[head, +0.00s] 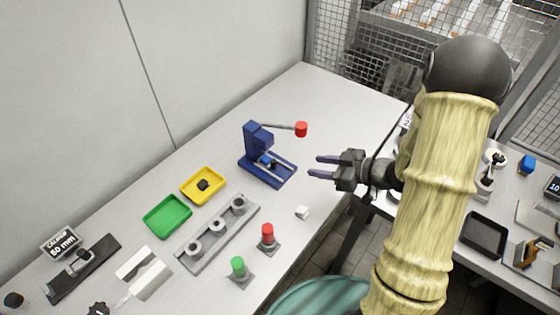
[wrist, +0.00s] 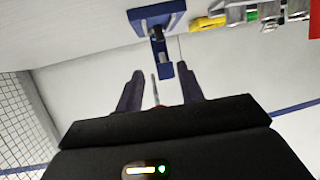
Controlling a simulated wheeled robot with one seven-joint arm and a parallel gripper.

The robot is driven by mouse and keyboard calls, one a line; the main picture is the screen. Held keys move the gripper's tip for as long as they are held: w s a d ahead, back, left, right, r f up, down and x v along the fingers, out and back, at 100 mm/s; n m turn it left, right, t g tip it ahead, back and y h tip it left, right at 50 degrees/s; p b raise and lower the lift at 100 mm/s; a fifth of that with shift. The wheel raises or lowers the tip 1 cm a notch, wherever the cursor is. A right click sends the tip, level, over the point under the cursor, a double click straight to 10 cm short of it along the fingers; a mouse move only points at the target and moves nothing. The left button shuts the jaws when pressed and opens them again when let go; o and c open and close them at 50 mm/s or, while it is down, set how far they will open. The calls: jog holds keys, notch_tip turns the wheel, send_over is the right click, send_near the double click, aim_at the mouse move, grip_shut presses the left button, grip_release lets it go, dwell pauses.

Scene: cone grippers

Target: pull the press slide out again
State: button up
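The blue press (head: 256,142) stands on the table, its base with pale rails (head: 284,172) reaching toward the front right. A small blue and dark part (head: 268,162) sits between the rails under the press head; I cannot tell how far the slide is in. The lever ends in a red knob (head: 301,129). My gripper (head: 315,167) is open and empty, to the right of the base and apart from it, fingers pointing at the press. In the wrist view, the press (wrist: 157,18) lies beyond my parted fingers (wrist: 159,85); the knob is mostly hidden behind the gripper body.
A yellow tray (head: 217,191) and a green tray (head: 167,216) lie left of the press. The table behind the press is clear.

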aim_at(274, 161)
jog(key=x, duration=1.3)
jog(key=shift+w+a+f, duration=0.1)
jog(key=shift+a, duration=0.2)
grip_shut()
